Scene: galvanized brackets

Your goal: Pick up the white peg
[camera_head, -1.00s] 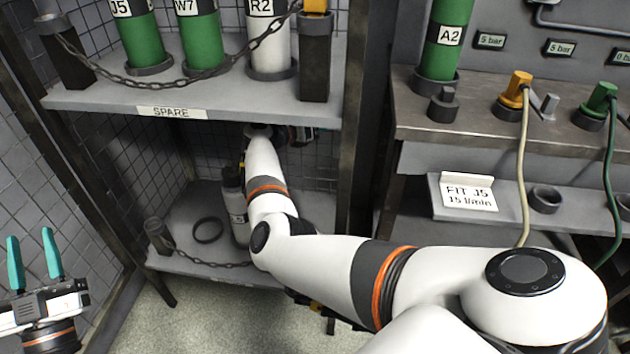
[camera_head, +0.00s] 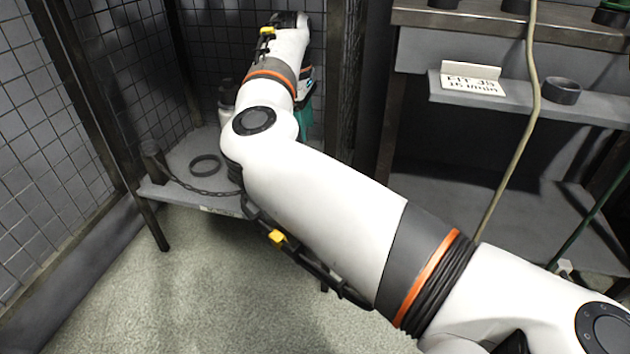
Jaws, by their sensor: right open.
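No clearly white peg shows in this head view. A dark-topped cylinder (camera_head: 227,96) stands on the low shelf (camera_head: 217,203), mostly hidden behind my right arm, so I cannot tell its body colour or label. My right gripper (camera_head: 304,122) is partly hidden behind its own arm at the back of the shelf bay. Its teal fingers point down to the right of the cylinder, open, with nothing seen between them. My left gripper is out of view.
A black ring (camera_head: 205,165) lies on the low shelf. A chain (camera_head: 205,190) runs along its front from a short post (camera_head: 154,160). Mesh walls close the left and back. At right are a bench, a label card (camera_head: 472,80) and a hanging hose (camera_head: 512,165).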

